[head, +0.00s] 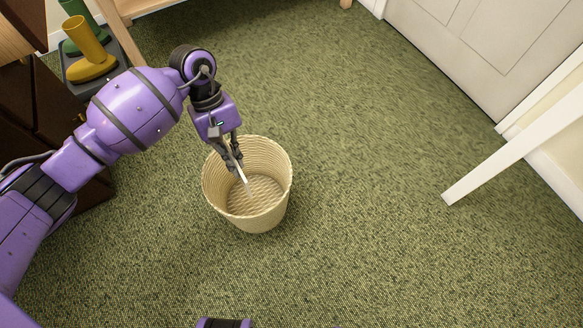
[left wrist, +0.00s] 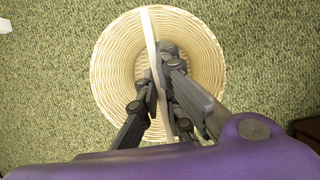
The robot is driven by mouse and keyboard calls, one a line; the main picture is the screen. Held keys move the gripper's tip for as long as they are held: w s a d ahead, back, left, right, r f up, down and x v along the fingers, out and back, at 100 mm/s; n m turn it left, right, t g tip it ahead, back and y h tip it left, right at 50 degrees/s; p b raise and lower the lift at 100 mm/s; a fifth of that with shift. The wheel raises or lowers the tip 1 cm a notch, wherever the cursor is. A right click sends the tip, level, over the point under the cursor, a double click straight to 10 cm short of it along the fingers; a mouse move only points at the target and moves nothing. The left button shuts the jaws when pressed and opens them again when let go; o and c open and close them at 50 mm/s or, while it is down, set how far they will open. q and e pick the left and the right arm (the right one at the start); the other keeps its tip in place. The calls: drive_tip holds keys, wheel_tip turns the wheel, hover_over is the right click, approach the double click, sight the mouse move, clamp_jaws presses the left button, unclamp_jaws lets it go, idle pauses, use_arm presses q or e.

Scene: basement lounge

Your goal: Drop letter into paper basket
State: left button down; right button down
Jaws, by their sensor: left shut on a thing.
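The paper basket (head: 274,208) is a round, cream woven basket standing upright on the carpet. My left gripper (head: 237,167) is over the basket's opening. It is shut on the letter (head: 241,175), which shows as a thin white edge pointing down into the opening. In the left wrist view the letter (left wrist: 149,30) is seen edge-on as a pale strip between the fingers (left wrist: 157,75), with the basket (left wrist: 205,60) beneath it. The inside of the basket that shows looks empty. My right gripper is not in view.
Green carpet (head: 370,240) is clear around the basket. Dark wooden furniture (head: 30,115) and a tray with yellow boots (head: 90,50) and green boots are at the upper left. A white leg (head: 500,155) and a white door (head: 490,45) are at the right.

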use_arm(q)
drive_tip(key=c, duration=1.9)
unclamp_jaws()
drive_tip(key=shift+o, duration=0.3)
drive_tip(key=v, duration=1.2)
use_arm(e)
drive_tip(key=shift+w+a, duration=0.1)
use_arm(q)
drive_tip(key=shift+s+d, duration=0.1)
drive_tip(key=shift+d, duration=0.05)
